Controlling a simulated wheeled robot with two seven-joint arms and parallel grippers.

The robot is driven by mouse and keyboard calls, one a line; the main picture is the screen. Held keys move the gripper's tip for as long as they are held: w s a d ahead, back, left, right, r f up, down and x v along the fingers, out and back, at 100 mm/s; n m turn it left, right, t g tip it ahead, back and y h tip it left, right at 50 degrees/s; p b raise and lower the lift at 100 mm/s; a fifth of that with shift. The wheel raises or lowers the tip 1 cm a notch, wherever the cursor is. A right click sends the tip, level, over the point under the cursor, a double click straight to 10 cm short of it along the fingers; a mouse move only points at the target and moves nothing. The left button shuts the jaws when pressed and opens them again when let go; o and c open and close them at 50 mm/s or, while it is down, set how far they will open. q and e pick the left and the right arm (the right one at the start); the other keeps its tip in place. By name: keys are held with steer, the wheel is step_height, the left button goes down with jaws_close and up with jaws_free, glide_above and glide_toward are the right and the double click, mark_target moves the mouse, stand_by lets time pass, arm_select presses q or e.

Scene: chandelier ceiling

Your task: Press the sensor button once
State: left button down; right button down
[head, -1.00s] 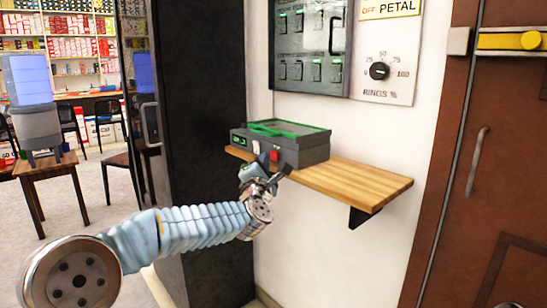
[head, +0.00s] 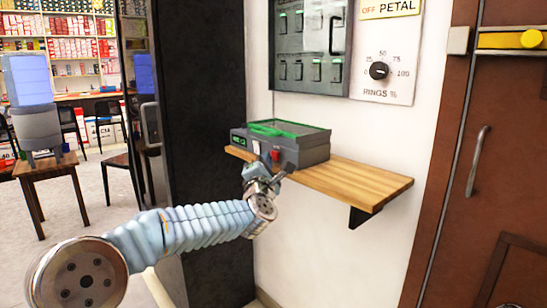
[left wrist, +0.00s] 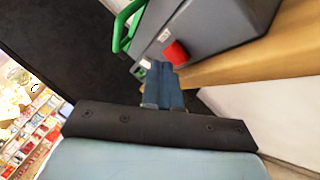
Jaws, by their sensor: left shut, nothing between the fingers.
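A dark grey box (head: 300,152) with a green-rimmed lid sits on a wooden wall shelf (head: 365,183). Its front carries a small green display, a white button or label, and a red button (head: 275,155). The box (left wrist: 215,25) also shows in the left wrist view, with the red button (left wrist: 176,53) on its face. My left gripper (head: 268,174) is shut and empty, just in front of the box's front face. In the left wrist view, the fingertips (left wrist: 162,70) lie just below the red button; whether they touch it I cannot tell. My right gripper is out of view.
A wall panel with a knob (head: 379,71) hangs above the shelf. A tall black cabinet (head: 205,130) stands left of the box. A brown door (head: 480,150) is at the right. The shelf right of the box is clear.

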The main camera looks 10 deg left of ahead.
arm_select(q)
steer(key=shift+w+d, duration=0.3)
steer(key=shift+w, duration=0.1)
stand_by(0.4)
steer(key=shift+s, duration=0.1)
steer(key=shift+s+a+b, duration=0.55)
steer(key=shift+s+b, duration=0.1)
steer(key=shift+b, duration=0.25)
steer(key=s+a+b, duration=0.1)
steer(key=s+b, duration=0.1)
steer(key=s+a+b, duration=0.2)
stand_by(0.4)
